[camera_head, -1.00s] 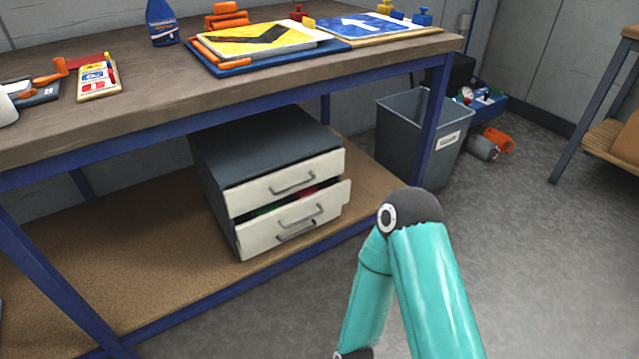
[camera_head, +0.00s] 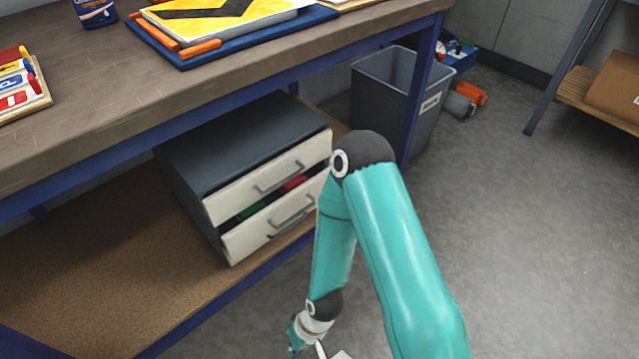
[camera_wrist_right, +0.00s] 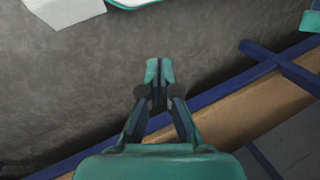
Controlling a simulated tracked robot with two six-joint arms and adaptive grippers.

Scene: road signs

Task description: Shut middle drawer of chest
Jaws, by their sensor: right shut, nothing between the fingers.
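The chest (camera_head: 235,135) is a dark grey box with white drawer fronts, standing on the shelf under the workbench. Its top drawer (camera_head: 235,194) is in line with the case. The middle drawer (camera_head: 248,239) is pulled part way out, and green and red things show in the gap above its front. The lowest part of the chest is mostly hidden behind that front. My right arm covers the chest's right edge. In the wrist view my right gripper (camera_wrist_right: 159,72) is shut and empty, over the floor beside the shelf edge, apart from the chest. My left gripper is not in view.
The workbench (camera_head: 60,125) overhangs the chest, with a blue leg (camera_head: 420,85) to its right. A grey bin (camera_head: 372,98) stands behind that leg. The wooden shelf (camera_head: 100,260) is bare left of the chest. The floor (camera_head: 540,230) at the right is clear.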

